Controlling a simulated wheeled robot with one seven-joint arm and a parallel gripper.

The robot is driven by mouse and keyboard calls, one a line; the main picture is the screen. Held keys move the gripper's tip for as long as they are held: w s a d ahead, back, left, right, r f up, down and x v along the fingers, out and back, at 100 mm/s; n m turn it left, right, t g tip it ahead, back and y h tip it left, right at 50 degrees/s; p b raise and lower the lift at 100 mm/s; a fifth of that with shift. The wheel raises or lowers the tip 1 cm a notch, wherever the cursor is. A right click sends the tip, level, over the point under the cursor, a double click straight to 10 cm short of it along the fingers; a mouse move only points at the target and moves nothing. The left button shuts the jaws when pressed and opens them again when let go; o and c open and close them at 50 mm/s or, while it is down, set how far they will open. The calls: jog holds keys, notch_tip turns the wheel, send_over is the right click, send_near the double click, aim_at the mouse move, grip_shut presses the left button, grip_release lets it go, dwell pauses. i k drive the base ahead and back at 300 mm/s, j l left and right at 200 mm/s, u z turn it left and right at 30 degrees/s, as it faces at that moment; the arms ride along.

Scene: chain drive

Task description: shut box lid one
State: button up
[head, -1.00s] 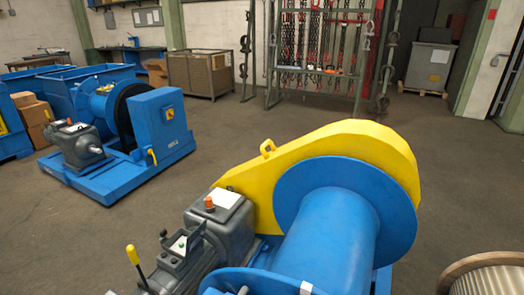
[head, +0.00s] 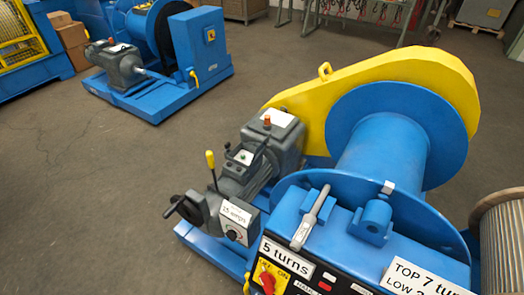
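A small dark box (head: 240,158) with a green spot and a white patch sits on the grey machine beside the gearbox. A thin dark flap (head: 261,150) stands raised at its right side and looks like an open lid. It is small here, and I cannot read any number on it. My gripper is not in view, and nothing is seen touching the flap.
The near winch has a blue drum (head: 385,150), a yellow guard (head: 400,85) and a labelled control panel (head: 290,265). A yellow-knobbed lever (head: 211,160) and a handwheel (head: 184,207) stick out left of the box. Open floor (head: 90,200) lies left. A second blue winch (head: 200,50) stands behind.

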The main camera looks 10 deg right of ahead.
aim_at(261, 147)
jog(key=z, duration=0.55)
jog(key=i+j+z, duration=0.1)
jog(key=j+z, duration=0.6)
jog(key=j, duration=0.2)
jog(key=j+z, duration=0.4)
jog(key=j, duration=0.5)
jog(key=k+j+z, duration=0.15)
jog(key=j, duration=0.8)
jog(key=j+z, duration=0.15)
jog(key=j, duration=0.3)
jog(key=k+j, duration=0.15)
jog(key=j, duration=0.3)
jog(key=k+j+z, duration=0.15)
jog(key=j, duration=0.35)
jog(key=k+j, duration=0.1)
jog(key=j, duration=0.4)
jog(key=k+j, duration=0.1)
jog(key=j, duration=0.4)
jog(key=k+j, duration=0.15)
jog(key=j, duration=0.3)
